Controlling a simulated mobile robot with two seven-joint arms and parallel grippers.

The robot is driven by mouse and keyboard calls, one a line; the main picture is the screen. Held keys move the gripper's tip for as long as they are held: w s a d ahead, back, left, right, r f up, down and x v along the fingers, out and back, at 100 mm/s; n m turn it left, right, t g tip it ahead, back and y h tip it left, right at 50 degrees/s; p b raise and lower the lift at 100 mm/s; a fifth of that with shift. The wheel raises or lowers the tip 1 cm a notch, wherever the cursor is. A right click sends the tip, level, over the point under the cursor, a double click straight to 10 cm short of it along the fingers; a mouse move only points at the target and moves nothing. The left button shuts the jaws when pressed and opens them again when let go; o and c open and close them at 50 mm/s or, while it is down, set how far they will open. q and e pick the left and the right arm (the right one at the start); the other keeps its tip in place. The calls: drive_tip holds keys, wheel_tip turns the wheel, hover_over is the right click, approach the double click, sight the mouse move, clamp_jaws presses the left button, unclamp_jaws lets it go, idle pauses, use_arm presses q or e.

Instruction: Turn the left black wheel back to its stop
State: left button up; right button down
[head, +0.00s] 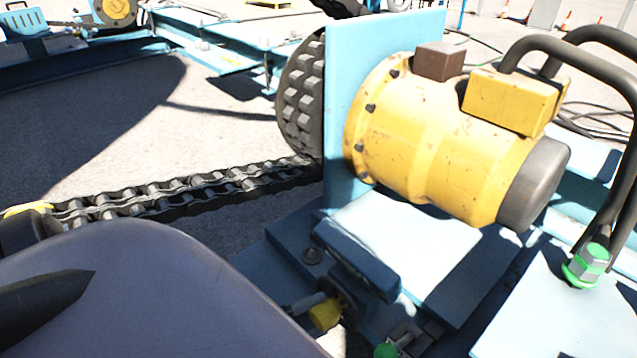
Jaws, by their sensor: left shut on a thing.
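A small dark round part, which looks like the left black wheel (347,294), sits low in the middle of the head view, under the dark blue block (357,262) at the motor's base. My left gripper (318,304) is at this part, just past the edge of my large grey arm link. It is shut on the wheel as far as I can tell. The arm link hides most of the gripper, and shadow hides much of the wheel, so its turn angle cannot be read. My right gripper is not in view.
A yellow motor (425,140) stands on a blue plate (372,80) close above. Behind it is a black knobbed wheel (300,98). A heavy chain (190,190) runs left. Thick black hoses (590,55) and a green fitting (587,265) are at right.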

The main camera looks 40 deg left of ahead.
sight(319, 307)
use_arm(q)
drive_tip(key=shift+d, duration=0.1)
idle(0.3)
drive_tip(key=o, duration=1.5)
drive_tip(key=shift+r, duration=0.1)
drive_tip(key=shift+r+p, duration=0.3)
drive_tip(key=r+p, duration=0.3)
drive_tip(key=r, duration=0.2)
drive_tip(key=r+p, duration=0.3)
drive_tip(key=r, duration=0.1)
drive_tip(key=shift+w+a+r, duration=0.15)
drive_tip(key=shift+a+r, duration=0.05)
drive_tip(key=shift+r, duration=0.2)
wheel_tip(319, 307, up, 9)
drive_tip(key=p, duration=0.5)
drive_tip(key=shift+s+d+r, duration=0.15)
drive_tip(key=shift+s+r, duration=0.05)
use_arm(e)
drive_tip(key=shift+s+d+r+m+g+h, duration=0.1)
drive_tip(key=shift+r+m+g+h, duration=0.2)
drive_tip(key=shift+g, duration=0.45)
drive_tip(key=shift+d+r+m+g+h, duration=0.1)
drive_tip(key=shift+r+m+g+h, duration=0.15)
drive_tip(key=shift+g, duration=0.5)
